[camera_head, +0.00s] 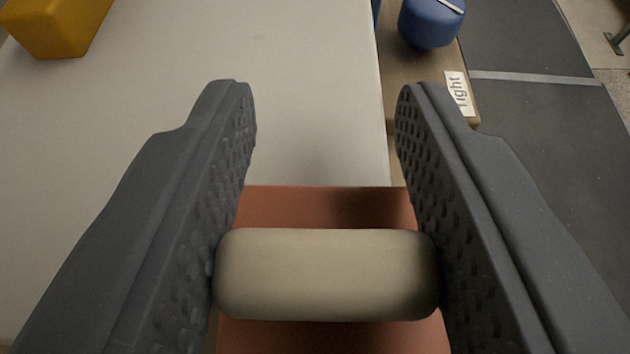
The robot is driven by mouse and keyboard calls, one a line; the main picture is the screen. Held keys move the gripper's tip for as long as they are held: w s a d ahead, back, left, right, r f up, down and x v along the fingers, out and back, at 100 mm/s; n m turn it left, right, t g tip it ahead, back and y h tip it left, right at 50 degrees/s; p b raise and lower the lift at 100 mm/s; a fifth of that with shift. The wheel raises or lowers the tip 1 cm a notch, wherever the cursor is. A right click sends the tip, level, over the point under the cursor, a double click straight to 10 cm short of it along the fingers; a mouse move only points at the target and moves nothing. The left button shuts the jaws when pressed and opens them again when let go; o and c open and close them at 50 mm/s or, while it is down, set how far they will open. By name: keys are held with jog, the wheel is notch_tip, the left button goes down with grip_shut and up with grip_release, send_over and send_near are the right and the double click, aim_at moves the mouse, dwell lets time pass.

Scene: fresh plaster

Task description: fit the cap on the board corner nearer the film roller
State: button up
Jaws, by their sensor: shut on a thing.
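My gripper (325,100) is shut on a cream rounded bar (327,275), which spans the space between the textured jaws. Right below the bar is a flat terracotta piece (322,207); together they look like the cap with its grip. A pale grey-white board (300,90) fills the left and middle. Its right edge runs down the picture and passes behind the terracotta piece. The near board corner is hidden by that piece and the jaws. I cannot tell whether the cap touches the board.
A blue rounded object (431,22) stands at the top right on a tan surface (415,75); I cannot tell whether it is the film roller. A partly hidden paper label (459,92) reads "ight". A yellow-orange block (58,25) is at the top left. Dark floor (545,120) lies right.

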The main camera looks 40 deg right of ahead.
jog(key=shift+f+b, duration=0.6)
jog(key=shift+b, duration=0.45)
jog(key=o, duration=1)
jog(key=shift+r, duration=0.15)
jog(key=shift+r+p, duration=0.65)
jog(key=shift+p, duration=0.5)
jog(key=v, duration=1.2)
jog(key=shift+f+p, duration=0.2)
jog(key=shift+p, duration=0.1)
